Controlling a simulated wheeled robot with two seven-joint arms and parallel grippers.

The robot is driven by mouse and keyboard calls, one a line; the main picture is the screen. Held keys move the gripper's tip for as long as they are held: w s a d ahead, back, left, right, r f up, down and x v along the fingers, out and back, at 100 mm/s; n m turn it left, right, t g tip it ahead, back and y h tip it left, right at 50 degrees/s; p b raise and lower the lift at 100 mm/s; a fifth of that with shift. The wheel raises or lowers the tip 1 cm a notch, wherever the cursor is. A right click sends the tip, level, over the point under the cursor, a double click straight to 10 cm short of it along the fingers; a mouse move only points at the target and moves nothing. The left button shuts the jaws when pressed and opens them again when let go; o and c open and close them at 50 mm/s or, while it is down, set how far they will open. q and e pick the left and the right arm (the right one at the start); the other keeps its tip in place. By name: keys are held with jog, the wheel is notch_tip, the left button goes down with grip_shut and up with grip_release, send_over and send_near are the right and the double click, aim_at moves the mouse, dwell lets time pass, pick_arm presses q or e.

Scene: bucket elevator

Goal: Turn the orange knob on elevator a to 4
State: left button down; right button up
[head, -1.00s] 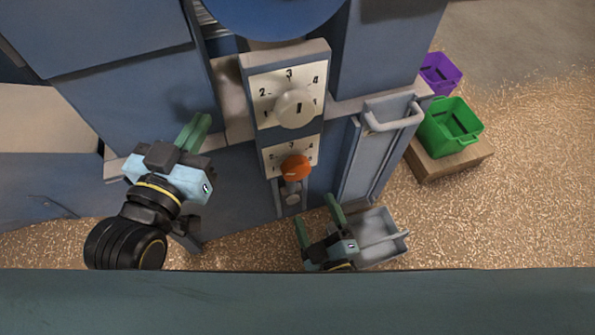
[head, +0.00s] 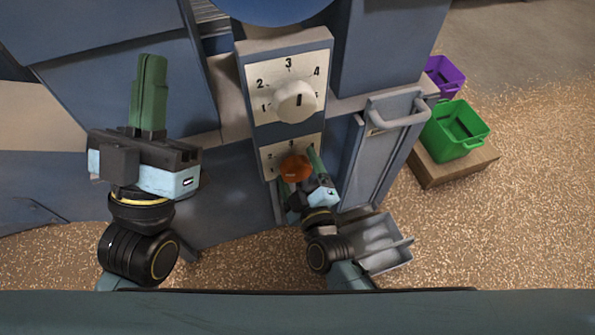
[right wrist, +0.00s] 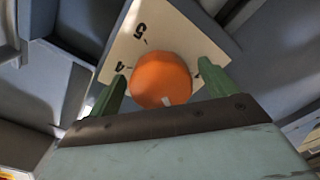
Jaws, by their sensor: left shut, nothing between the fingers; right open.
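The orange knob (head: 295,168) sits on the lower numbered plate of the blue machine; it also shows in the right wrist view (right wrist: 161,80). A small white mark shows on the knob's edge nearest the gripper; I cannot tell which number it matches. The pale plate (right wrist: 188,32) shows a 5 and a 4, upside down. My right gripper (head: 298,158) is open with its green fingers on either side of the knob; I cannot tell whether they touch it. My left gripper (head: 150,60) is shut and empty, well left of the knob.
A larger white knob (head: 296,101) on its own numbered plate is just above the orange one. A grey handled panel (head: 385,150) is to the right, and a grey tray (head: 385,265) below. Green (head: 454,130) and purple (head: 446,76) bins stand further right.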

jog(key=shift+w+a, duration=0.1)
jog(key=shift+w, duration=0.2)
jog(key=c, duration=1)
jog(key=shift+o, duration=0.2)
jog(key=shift+r, duration=0.1)
